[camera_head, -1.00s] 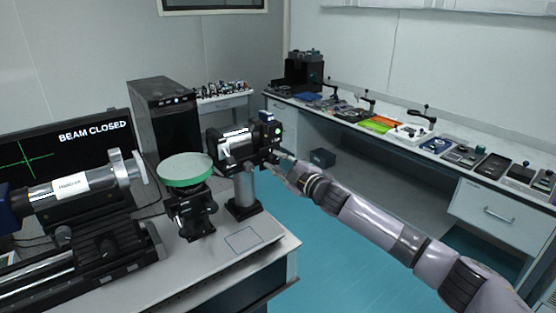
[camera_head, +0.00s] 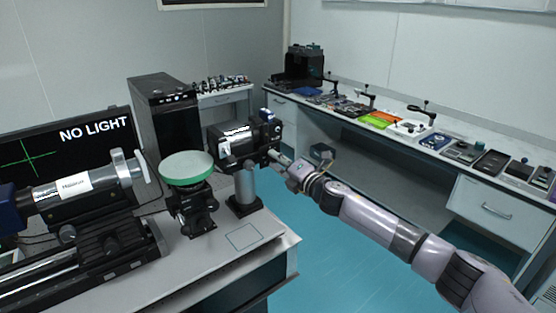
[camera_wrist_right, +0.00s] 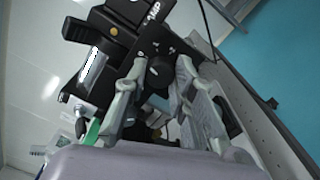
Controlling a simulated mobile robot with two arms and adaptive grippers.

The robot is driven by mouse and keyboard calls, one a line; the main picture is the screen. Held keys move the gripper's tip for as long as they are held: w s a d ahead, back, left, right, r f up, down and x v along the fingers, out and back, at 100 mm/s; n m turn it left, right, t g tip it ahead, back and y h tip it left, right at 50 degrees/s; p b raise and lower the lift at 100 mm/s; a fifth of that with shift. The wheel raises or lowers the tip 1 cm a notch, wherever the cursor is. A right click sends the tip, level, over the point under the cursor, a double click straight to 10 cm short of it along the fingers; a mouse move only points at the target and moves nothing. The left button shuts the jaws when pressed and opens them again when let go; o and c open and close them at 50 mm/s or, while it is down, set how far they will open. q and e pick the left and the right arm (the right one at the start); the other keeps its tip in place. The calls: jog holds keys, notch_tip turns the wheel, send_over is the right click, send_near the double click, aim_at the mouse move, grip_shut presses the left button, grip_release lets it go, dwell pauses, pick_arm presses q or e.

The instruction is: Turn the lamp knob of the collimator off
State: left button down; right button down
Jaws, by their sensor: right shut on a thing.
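The collimator (camera_head: 240,150) is a black housing with a pale label, held on a metal post at the table's right end. Its round black lamp knob (camera_wrist_right: 160,74) shows between my fingers in the right wrist view. My right gripper (camera_head: 279,157) reaches in from the right to the collimator's end face and is shut on the knob. The knob is mostly hidden in the head view. The monitor (camera_head: 65,140) at the left reads "NO LIGHT". My left gripper is not in view.
A round green-rimmed plate (camera_head: 188,167) on a black mount stands left of the collimator. A silver tube instrument (camera_head: 75,187) lies further left. A black computer tower (camera_head: 165,115) stands behind. A long side bench (camera_head: 370,130) with several devices runs along the right wall.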

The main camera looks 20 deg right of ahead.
jog(key=shift+f+n, duration=0.15)
jog(key=shift+n, duration=0.95)
jog(key=c, duration=1.3)
grip_release()
jog(key=shift+c, duration=0.2)
jog(key=v, duration=1.2)
